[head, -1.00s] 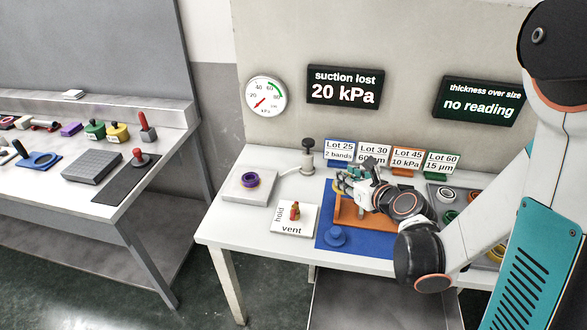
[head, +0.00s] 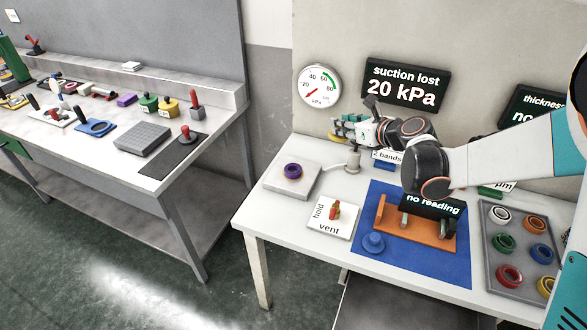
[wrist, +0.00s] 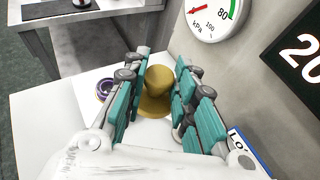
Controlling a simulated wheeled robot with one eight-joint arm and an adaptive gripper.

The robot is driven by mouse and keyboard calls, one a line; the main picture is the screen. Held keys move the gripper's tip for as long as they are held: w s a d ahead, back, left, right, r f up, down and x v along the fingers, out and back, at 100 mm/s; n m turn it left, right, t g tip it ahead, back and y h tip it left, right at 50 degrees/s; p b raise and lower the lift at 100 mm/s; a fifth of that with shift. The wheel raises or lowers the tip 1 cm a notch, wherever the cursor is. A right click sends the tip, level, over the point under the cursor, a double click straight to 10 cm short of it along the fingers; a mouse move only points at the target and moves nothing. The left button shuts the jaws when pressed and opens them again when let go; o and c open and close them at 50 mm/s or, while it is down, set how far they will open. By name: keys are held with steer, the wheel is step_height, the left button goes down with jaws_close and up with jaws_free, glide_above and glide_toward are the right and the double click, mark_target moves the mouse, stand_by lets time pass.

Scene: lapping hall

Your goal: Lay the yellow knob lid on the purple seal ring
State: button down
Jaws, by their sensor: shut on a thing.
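The yellow knob lid (wrist: 157,92) is between the fingers of my gripper (wrist: 160,76) in the wrist view, with its wide flange showing below the knob. In the head view a bit of the yellow lid (head: 335,138) shows at my gripper (head: 346,127), raised above the back of the white table. The purple seal ring (head: 293,171) lies on a pale square block (head: 280,186) at the table's left end. It also shows in the wrist view (wrist: 104,88), left of the lid and partly hidden by a finger. The lid is apart from the ring.
A hold/vent plate (head: 326,226) with a red-topped lever is in front.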

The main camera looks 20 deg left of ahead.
steer(key=a+r+n+g+y, duration=0.2)
steer(key=a+r+n+g, duration=0.15)
steer(key=a, duration=1.05)
steer(key=shift+m+t, duration=0.45)
steer(key=f+b, duration=0.2)
steer(key=f, duration=0.4)
steer(key=f+b, duration=0.3)
steer(key=f, duration=0.4)
steer(key=f+b, duration=0.2)
steer(key=f, duration=0.4)
steer(key=shift+s+d+f, duration=0.15)
steer(key=shift+s, duration=0.25)
steer(key=c, duration=1.3)
jaws_free()
